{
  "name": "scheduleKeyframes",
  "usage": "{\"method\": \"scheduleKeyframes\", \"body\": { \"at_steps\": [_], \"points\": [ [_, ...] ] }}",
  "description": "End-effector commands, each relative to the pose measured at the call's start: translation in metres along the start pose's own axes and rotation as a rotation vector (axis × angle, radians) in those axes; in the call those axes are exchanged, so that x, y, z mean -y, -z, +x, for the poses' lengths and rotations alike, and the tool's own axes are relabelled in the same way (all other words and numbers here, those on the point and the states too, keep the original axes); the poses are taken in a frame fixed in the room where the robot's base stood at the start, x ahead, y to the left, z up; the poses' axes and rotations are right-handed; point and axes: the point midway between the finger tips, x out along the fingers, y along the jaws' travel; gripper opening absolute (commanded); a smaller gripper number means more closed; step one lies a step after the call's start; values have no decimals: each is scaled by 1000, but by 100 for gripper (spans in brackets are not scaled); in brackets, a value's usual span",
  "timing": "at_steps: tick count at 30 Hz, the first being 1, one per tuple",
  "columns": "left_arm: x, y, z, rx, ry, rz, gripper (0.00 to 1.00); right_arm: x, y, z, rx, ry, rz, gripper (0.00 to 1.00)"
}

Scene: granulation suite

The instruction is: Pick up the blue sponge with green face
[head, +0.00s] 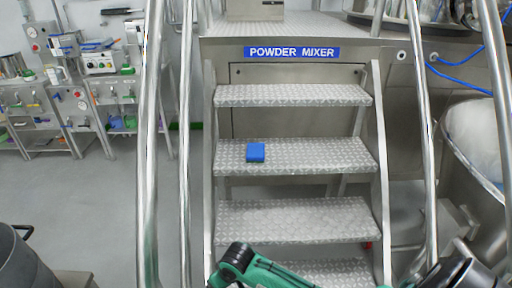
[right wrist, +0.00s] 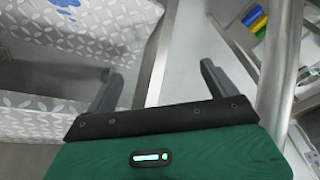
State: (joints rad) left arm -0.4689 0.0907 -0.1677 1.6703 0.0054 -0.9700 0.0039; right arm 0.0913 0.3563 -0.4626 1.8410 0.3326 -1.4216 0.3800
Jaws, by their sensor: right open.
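The blue sponge (head: 256,152) lies on a patterned metal step (head: 310,158) of the staircase in the head view, left of the step's middle. Only blue shows on it there; I cannot make out a green face. In the right wrist view my right gripper (right wrist: 160,88) is open, with its two dark fingers apart and nothing between them. A blue patch (right wrist: 65,3) is cut off at the top left of that view, and I cannot tell whether it is the sponge. My left gripper is not in view.
Metal handrails (head: 152,120) flank the stairs, with another rail (head: 422,130) on the right. A blue POWDER MIXER sign (head: 292,52) is above the steps. Cluttered steel benches (head: 100,85) stand at the left. A rail (right wrist: 282,60) also crosses the right wrist view.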

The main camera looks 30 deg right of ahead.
Motion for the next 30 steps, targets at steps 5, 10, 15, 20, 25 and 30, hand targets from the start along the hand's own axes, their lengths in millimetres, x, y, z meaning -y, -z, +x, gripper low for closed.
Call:
{"method": "scheduleKeyframes", "body": {
  "at_steps": [5, 10, 15, 20, 25, 30],
  "points": [
    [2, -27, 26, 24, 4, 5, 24, -36, 76, -30, 1, -63, 58, 89],
    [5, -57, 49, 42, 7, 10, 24, -82, 142, -66, -1, -137, 155, 89],
    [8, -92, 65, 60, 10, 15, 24, -139, 206, -120, -19, -218, 292, 89],
    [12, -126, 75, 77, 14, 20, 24, -198, 258, -183, -48, -287, 450, 89],
    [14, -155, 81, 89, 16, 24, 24, -248, 293, -242, -83, -332, 599, 89],
    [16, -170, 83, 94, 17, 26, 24, -273, 307, -274, -102, -349, 684, 89]
  ]
}}
